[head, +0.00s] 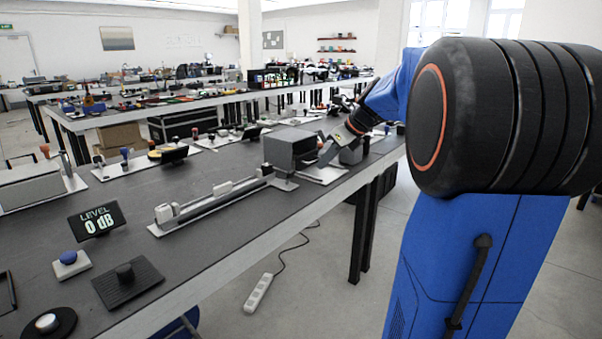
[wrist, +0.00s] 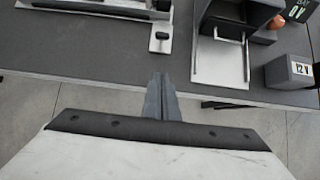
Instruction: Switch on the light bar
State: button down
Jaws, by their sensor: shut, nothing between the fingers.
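A long pale bar on a base, which looks like the light bar (head: 210,205), lies along the table's near edge in the head view. Its end also shows at the top left of the wrist view (wrist: 120,8). I see no glow on it. A small white plate with a dark lever or knob (wrist: 161,38) sits beside that end; it is small in the head view (head: 285,184). In the head view my gripper (head: 328,150) is partly hidden near the grey box.
A grey box (head: 290,147) with a pale tray in front (wrist: 220,62) stands right of the plate. A block marked 12 V (wrist: 290,72) is further right. A LEVEL display (head: 97,220), blue button (head: 68,257) and black knob (head: 125,272) are at the near left.

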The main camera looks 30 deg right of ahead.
aim_at(290, 174)
jog(key=shift+f, duration=0.1)
jog(key=x, duration=1)
jog(key=shift+a, duration=0.1)
jog(key=shift+w+a+r, duration=0.15)
jog(key=shift+w+r, duration=0.1)
jog(key=shift+w, duration=0.25)
jog(key=shift+w+a+r, duration=0.2)
jog(key=shift+w+r, duration=0.1)
jog(key=shift+w, duration=0.25)
jog(key=shift+w+a+r, duration=0.25)
jog(key=shift+w+r, duration=0.1)
jog(key=shift+w, duration=0.3)
jog(key=shift+w+d+r, duration=0.1)
jog(key=shift+w, duration=0.05)
